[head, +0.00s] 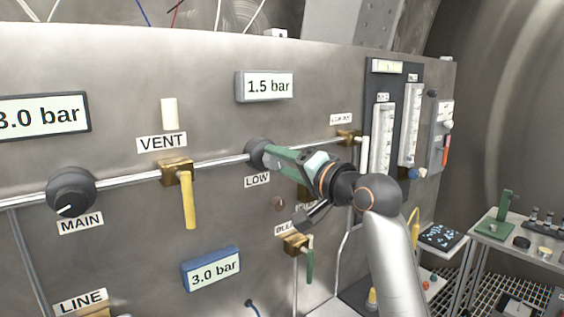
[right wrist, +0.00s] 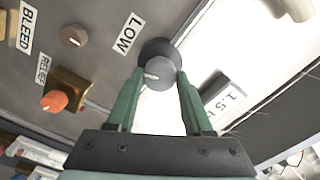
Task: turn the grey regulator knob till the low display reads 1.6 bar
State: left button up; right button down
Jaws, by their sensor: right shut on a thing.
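The grey regulator knob (head: 258,152) sits on the pipe on the steel panel, above the LOW label (head: 257,180). It also shows in the right wrist view (right wrist: 160,68), with a white pointer mark on its face. My right gripper (head: 268,153) reaches it from the right, and its green fingers (right wrist: 157,85) are shut on the knob's sides. The low display (head: 265,86), above the knob, reads 1.5 bar. In the right wrist view this display (right wrist: 228,97) is partly cut by a finger. My left gripper is not in view.
The black MAIN knob (head: 71,192) and the yellow VENT lever (head: 188,198) are to the left. A blue-framed display (head: 211,268) reads 3.0 bar below. A green-handled valve (head: 297,244) is under my right arm. Flow tubes (head: 381,140) stand right, with a small bench (head: 510,240) beyond.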

jog(key=shift+m, duration=0.3)
jog(key=shift+c, duration=1.5)
grip_release()
jog(key=b+v, duration=0.3)
jog(key=v, duration=0.9)
jog(key=shift+s+d, duration=0.15)
jog(key=shift+s, duration=0.05)
